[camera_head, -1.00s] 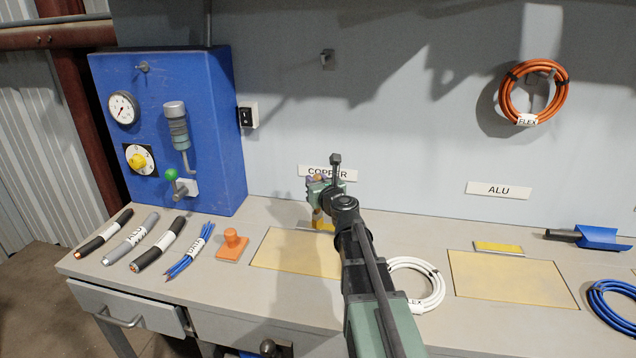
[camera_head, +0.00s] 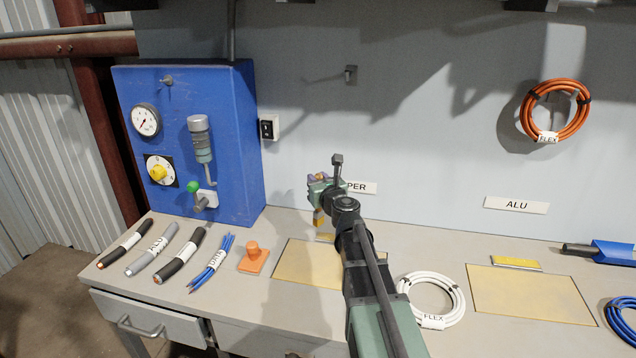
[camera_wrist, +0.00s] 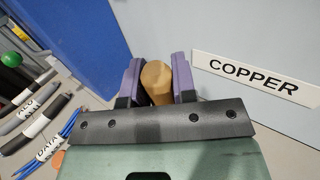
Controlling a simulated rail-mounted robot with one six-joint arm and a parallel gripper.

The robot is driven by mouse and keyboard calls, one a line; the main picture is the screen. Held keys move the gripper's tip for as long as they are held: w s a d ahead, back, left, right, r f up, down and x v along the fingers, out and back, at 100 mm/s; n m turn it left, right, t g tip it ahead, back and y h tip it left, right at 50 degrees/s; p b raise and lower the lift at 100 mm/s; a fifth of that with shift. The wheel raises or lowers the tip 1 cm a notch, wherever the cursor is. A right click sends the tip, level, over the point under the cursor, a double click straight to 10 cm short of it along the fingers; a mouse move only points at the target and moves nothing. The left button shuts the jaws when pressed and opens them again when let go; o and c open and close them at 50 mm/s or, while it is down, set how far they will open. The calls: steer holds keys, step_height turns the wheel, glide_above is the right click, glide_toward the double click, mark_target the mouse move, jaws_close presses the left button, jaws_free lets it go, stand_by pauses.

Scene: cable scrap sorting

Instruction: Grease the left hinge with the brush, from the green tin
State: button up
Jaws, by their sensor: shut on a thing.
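My gripper (camera_head: 322,184) is raised above the bench near the back wall, in front of the COPPER sign. In the wrist view, its purple fingers (camera_wrist: 157,80) are shut on a tan, rounded wooden end (camera_wrist: 157,77), which looks like the brush's handle. In the head view, a yellowish part of the held thing (camera_head: 319,217) hangs below the fingers. Its lower tip is too small to tell, and no bristles show clearly. I see no green tin and no hinge that I can make out in either view.
A blue cabinet (camera_head: 232,130) with gauge and levers stands at the back left. Several cable pieces and an orange stamp-like block (camera_head: 253,258) lie before it. A white cable coil (camera_head: 458,300) lies right of my arm. The left drawer (camera_head: 150,322) appears slightly open.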

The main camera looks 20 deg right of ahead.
steer(key=shift+r+p, duration=1.7)
steer(key=shift+r, duration=0.3)
